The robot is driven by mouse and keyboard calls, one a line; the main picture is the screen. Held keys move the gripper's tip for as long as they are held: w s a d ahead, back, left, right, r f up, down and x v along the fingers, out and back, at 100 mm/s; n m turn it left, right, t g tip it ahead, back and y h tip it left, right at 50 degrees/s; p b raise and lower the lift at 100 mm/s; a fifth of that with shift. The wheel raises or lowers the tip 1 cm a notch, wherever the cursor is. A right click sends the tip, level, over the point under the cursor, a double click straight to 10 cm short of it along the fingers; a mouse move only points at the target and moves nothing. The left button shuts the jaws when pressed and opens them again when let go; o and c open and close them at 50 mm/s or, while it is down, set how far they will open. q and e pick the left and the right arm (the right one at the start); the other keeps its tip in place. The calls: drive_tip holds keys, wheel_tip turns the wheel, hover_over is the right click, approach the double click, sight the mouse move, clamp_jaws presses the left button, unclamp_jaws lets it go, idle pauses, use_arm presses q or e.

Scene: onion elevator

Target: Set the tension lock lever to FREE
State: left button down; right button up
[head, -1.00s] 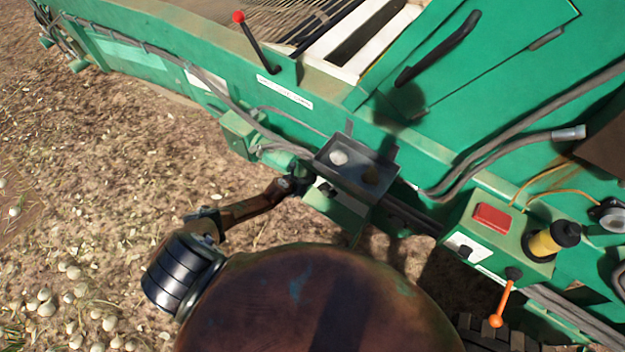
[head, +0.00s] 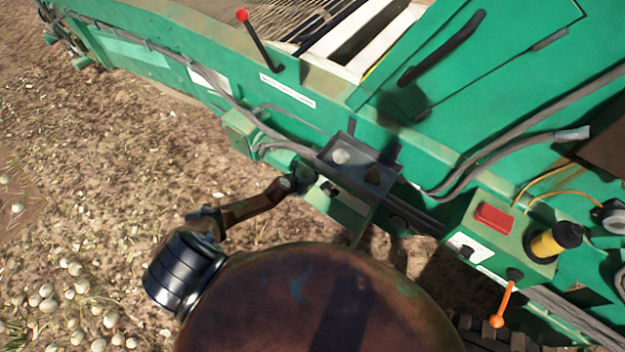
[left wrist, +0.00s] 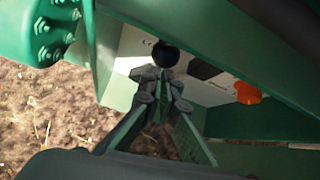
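A small control box (head: 341,210) with a pale plate sits under a grey tray on the green machine. A black-knobbed lever (left wrist: 165,55) stands at its pale plate (left wrist: 130,66) in the left wrist view; I take it for the tension lock lever, though its lettering is too small to read. My left gripper (head: 303,178) is at the left end of this box. In the left wrist view its fingers (left wrist: 161,78) come together at the tips, right at the near side of the black knob; touch is unclear. An orange knob (left wrist: 247,93) is to the right. My right gripper is not in view.
The grey tray (head: 357,165) juts out above the box. A red-knobbed lever (head: 242,15) is further up the machine. At the right are a red button (head: 494,217), a yellow-black knob (head: 556,240) and an orange lever (head: 503,304). Open soil lies to the left.

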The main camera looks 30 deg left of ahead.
use_arm(q)
drive_tip(key=s+d+f+p+v, duration=0.1)
drive_tip(key=p+v, duration=0.2)
drive_tip(key=v, duration=0.6)
drive_tip(key=shift+s+a+p, duration=0.2)
drive_tip(key=shift+s+p, duration=0.1)
drive_tip(key=shift+f, duration=0.1)
drive_tip(key=s+a+f+n+g+y+b, duration=0.1)
drive_tip(key=s+a+f+n+b, duration=0.15)
drive_tip(key=s+f+n, duration=0.45)
drive_tip(key=s+a+f+n+g+y+b, duration=0.1)
drive_tip(key=s+f+n+b, duration=0.3)
drive_tip(key=f, duration=0.6)
drive_tip(key=s+a+f+n+g+y+b, duration=0.1)
drive_tip(key=s+a+f+n+b, duration=0.2)
drive_tip(key=f+n, duration=0.45)
drive_tip(key=s+d+f+n+g+b, duration=0.1)
drive_tip(key=s+f+n, duration=0.4)
drive_tip(key=s, duration=0.6)
drive_tip(key=s+d+f+n+g+b, duration=0.2)
drive_tip(key=s+d+f+n, duration=0.3)
drive_tip(key=s+f, duration=0.3)
drive_tip(key=s+d+f+n+g+h+b, duration=0.1)
drive_tip(key=s+f+n, duration=0.4)
drive_tip(key=s, duration=1.1)
wheel_tip(320, 180, down, 3)
drive_tip(key=shift+s+d+r+g+b, duration=0.2)
drive_tip(key=shift+d+g+b, duration=0.4)
drive_tip(key=shift+d+b, duration=0.5)
